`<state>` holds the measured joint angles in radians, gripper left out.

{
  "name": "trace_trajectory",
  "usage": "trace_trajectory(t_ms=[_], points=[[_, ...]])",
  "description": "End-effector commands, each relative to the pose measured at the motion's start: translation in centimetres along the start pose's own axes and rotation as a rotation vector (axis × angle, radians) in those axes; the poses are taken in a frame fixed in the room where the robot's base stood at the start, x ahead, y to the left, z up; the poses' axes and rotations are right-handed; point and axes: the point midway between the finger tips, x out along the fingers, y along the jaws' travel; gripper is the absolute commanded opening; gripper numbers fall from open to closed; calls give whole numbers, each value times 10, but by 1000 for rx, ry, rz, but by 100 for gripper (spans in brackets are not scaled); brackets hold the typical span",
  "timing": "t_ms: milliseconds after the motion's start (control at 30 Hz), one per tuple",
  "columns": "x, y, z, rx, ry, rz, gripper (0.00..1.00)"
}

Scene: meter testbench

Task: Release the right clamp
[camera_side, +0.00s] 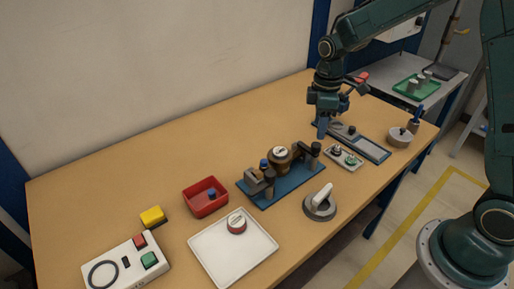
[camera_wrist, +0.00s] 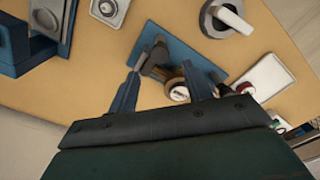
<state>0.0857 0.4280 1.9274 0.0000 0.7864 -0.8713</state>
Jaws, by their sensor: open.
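A blue fixture plate (camera_side: 283,190) carries a brass meter (camera_side: 279,160) with a white dial, with a dark clamp on each side. The right clamp (camera_side: 314,153) is a dark upright piece at the plate's right end. The left clamp (camera_side: 262,184) stands at the other end. My gripper (camera_side: 322,131) is above and behind the right clamp, pointing down and apart from it. In the wrist view my gripper (camera_wrist: 161,72) is open and empty, with the dark right clamp (camera_wrist: 155,57) and the meter (camera_wrist: 178,90) showing between its fingers. My palm hides part of the fixture.
A small button panel (camera_side: 343,159) and a grey lever base (camera_side: 319,207) stand close to the fixture's right. A slider device (camera_side: 367,147) lies behind. The table's back left is clear.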

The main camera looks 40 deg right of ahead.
Motion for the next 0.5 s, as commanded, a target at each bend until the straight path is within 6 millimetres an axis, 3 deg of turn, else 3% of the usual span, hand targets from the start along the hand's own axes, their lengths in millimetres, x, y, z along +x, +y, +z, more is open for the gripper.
trace_trajectory(t_ms=[300,500], points=[[46,-1,1,0,-3,-3,50],[60,0,0,0,0,0,50]])
